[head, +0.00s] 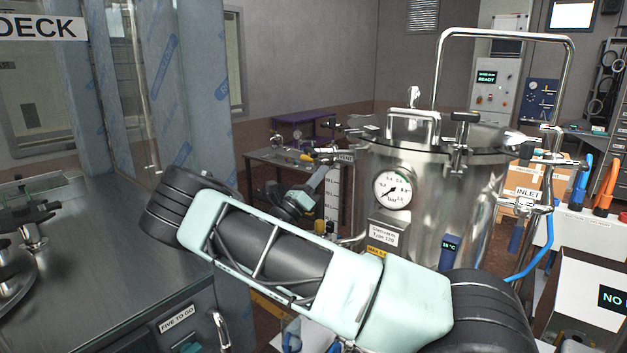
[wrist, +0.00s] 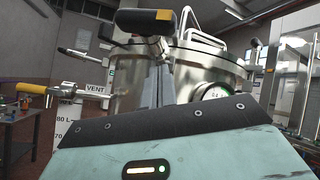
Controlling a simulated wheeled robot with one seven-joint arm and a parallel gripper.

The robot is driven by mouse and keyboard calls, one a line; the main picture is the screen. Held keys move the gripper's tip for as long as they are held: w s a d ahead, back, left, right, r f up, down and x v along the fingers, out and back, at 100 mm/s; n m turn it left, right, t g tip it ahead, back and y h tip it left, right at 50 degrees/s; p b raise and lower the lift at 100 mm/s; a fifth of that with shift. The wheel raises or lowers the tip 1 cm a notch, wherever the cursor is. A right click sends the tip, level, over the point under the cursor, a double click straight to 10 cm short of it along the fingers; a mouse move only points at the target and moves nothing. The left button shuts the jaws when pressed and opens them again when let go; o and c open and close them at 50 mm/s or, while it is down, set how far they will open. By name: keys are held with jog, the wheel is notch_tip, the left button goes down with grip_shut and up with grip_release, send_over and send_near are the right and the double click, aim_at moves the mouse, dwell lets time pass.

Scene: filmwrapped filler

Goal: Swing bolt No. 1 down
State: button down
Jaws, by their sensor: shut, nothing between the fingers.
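The steel vessel (head: 440,205) stands right of centre in the head view, its lid (head: 490,140) on. A black T-handled swing bolt (head: 467,120) stands upright at the lid's front; another dark handle (head: 333,126) juts from the left rim. In the wrist view a black bolt handle with an orange end (wrist: 145,21) looms close at rim height. No number is legible on any bolt. My gripper (wrist: 156,72) is shut and empty, its grey fingers just below that handle; contact cannot be told. In the head view my gripper (head: 324,172) is at the vessel's left, small and partly hidden.
A yellow-handled vent valve (wrist: 45,91) sticks out left of my fingers. The pressure gauge (head: 392,190) is on the vessel's front. A hose and inlet fitting (head: 535,206) lie on the right. A steel bench (head: 90,265) fills the left foreground.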

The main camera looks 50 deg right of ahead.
aim_at(326, 152)
jog(key=shift+w+d+r+p, duration=0.15)
jog(key=shift+r+p, duration=0.05)
jog(key=shift+r, duration=0.25)
jog(key=shift+w+d+r+p, duration=0.1)
jog(key=shift+r+p, duration=0.1)
jog(key=shift+r, duration=0.2)
jog(key=shift+w+r, duration=0.2)
jog(key=shift+r, duration=0.7)
